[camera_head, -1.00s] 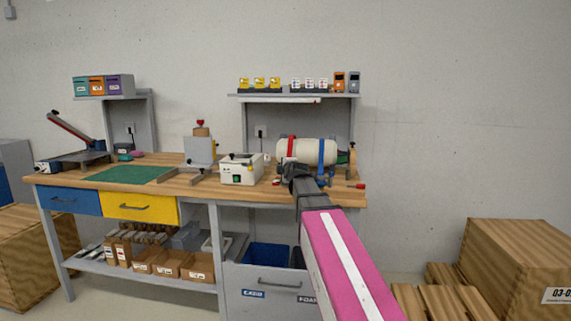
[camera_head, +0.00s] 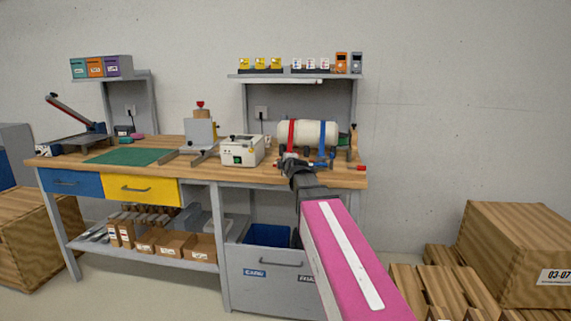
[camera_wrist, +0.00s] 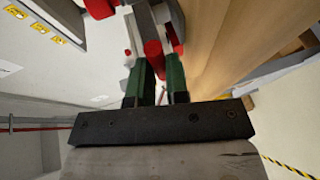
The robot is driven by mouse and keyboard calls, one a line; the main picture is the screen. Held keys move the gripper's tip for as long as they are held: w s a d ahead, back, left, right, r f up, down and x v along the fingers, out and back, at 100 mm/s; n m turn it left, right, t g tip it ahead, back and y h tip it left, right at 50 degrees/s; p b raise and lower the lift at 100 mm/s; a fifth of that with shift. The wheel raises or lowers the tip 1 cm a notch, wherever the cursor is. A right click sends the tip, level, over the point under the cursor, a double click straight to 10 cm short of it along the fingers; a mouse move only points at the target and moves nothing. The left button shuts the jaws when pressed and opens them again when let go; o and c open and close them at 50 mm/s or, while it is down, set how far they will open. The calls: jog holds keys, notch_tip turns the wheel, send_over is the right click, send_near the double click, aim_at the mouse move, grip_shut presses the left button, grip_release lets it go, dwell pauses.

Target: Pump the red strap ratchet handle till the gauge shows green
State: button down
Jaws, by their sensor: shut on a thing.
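A pale cylinder (camera_head: 309,133) lies on its side on the right part of the workbench, with a red strap (camera_head: 291,133) and a blue strap (camera_head: 322,135) around it. My gripper (camera_head: 290,160) is at the cylinder's front, by the foot of the red strap. In the wrist view its green-padded fingers (camera_wrist: 160,75) are shut on a red handle (camera_wrist: 153,50). The fingers and arm hide most of the ratchet in the head view. I cannot make out a gauge or its colour.
A white box with a green switch (camera_head: 243,151) stands left of the cylinder on the wooden bench top (camera_head: 346,179). A shelf (camera_head: 296,77) with small boxes hangs above. A small red-ended item (camera_head: 361,168) lies near the right edge. Wooden crates (camera_head: 520,250) stand at right.

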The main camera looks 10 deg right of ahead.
jog(key=c, duration=1.1)
grip_release()
jog(key=a+v, duration=0.1)
jog(key=v, duration=0.9)
jog(key=shift+s+d, duration=0.4)
jog(key=shift+d, duration=0.1)
